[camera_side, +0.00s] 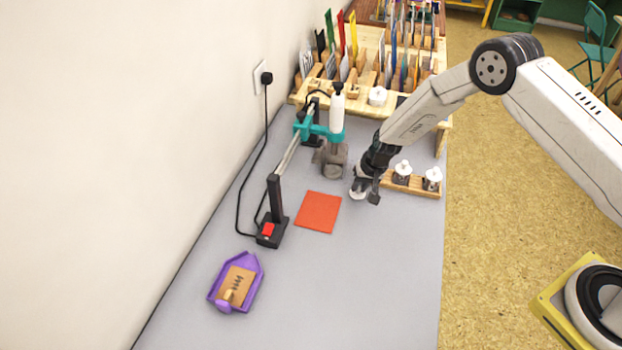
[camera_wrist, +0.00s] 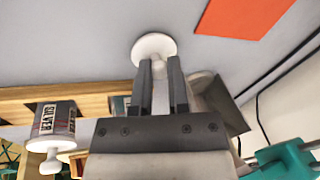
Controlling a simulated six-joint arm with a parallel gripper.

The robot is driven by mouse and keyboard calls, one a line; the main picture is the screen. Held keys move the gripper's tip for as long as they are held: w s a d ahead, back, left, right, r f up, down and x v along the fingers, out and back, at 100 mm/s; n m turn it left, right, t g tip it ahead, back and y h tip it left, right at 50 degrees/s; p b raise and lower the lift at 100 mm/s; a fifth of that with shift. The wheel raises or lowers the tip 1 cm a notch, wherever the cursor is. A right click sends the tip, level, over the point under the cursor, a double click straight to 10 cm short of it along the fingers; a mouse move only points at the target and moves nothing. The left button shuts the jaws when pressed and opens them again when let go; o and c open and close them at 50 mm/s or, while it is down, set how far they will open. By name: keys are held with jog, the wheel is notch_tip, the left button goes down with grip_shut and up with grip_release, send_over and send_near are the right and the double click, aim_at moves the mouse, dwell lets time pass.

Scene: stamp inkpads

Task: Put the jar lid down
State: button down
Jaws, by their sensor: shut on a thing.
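My gripper (camera_side: 366,193) is shut on the jar lid (camera_side: 358,190), a white disc with a knob. In the wrist view the lid (camera_wrist: 155,44) sits at the fingertips of my gripper (camera_wrist: 160,68), its knob between the two fingers. The lid appears to be above the grey table, left of a wooden rack (camera_side: 418,188). Two jars with white knobbed lids stand in the rack, a left jar (camera_side: 402,178) and a right jar (camera_side: 433,184). Part of another jar (camera_wrist: 118,106) shows beside the fingers in the wrist view; its top is hidden.
An orange-red square (camera_side: 318,212) lies flat left of the gripper. A purple tray (camera_side: 222,299) holds a brown block. Wooden card racks fill the back. The front right table (camera_side: 370,290) is clear.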

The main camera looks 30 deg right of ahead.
jog(key=shift+f, duration=0.1)
jog(key=c, duration=0.6)
grip_release()
jog(key=shift+v, duration=6.1)
jog(key=shift+a, duration=0.1)
